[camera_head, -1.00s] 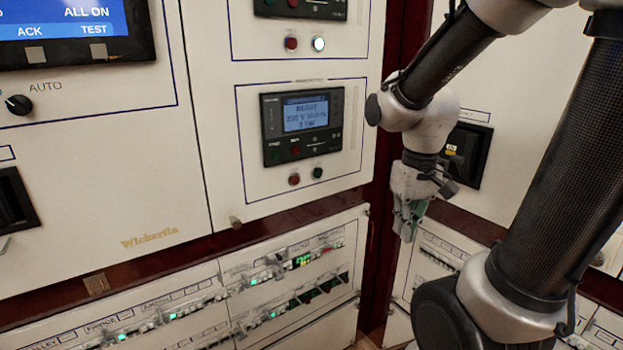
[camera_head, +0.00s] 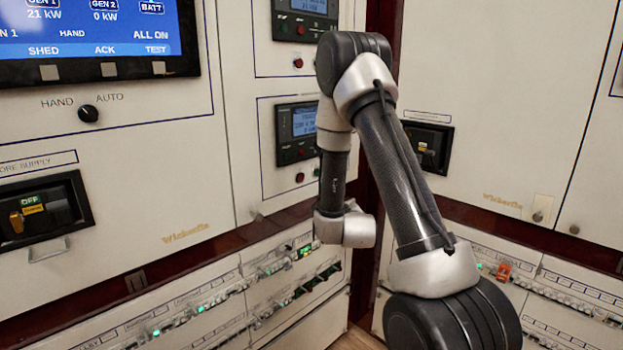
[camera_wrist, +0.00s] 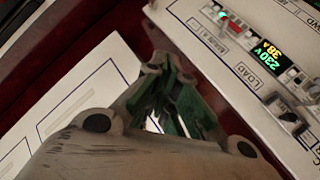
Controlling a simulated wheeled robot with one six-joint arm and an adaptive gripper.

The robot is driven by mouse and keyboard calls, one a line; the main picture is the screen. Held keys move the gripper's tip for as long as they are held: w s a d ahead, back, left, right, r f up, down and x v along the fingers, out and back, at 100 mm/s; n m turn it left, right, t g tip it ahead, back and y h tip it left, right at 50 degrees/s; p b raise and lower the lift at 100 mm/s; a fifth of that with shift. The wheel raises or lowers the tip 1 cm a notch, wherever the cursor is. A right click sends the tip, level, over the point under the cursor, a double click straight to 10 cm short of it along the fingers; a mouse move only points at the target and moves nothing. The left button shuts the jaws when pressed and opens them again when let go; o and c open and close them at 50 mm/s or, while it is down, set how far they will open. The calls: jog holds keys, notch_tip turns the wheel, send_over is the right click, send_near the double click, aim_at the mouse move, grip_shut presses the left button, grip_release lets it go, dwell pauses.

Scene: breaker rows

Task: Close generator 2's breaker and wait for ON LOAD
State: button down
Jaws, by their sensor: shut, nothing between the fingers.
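The main screen (camera_head: 95,35) reads GEN 1 21 kW and GEN 2 0 kW. Below the upper controller (camera_head: 305,18), the lower controller (camera_head: 297,132) has a lit screen, partly covered by my arm and too blurred to read now. Its red button (camera_head: 299,177) shows below it; the green button beside it is at the arm's edge and hard to make out. My gripper (camera_wrist: 172,98) shows in the wrist view with green finger pads together, shut and empty. The head view does not show its fingers, hidden by my wrist.
The HAND/AUTO knob (camera_head: 88,114) sits under the main screen. A breaker (camera_head: 42,210) at lower left reads OFF; another dark breaker (camera_head: 428,146) is right of my arm. Breaker rows (camera_head: 195,310) run below.

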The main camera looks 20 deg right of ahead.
notch_tip(320, 180, up, 9)
jog(key=n+t+h, duration=0.1)
jog(key=t+h, duration=0.1)
jog(key=t, duration=0.1)
jog(key=shift+d+n, duration=0.35)
jog(key=shift+n, duration=0.05)
jog(key=shift+w+f, duration=0.1)
jog(key=w+a, duration=0.3)
jog(key=w, duration=0.5)
jog(key=shift+w, duration=0.15)
dwell(0.9)
jog(key=shift+w+a, duration=0.1)
jog(key=shift+w, duration=0.25)
jog(key=shift+w+a, duration=0.15)
jog(key=shift+w, duration=0.25)
dwell(0.6)
jog(key=shift+s, duration=0.1)
jog(key=shift+s+d, duration=0.25)
jog(key=shift+s, duration=0.45)
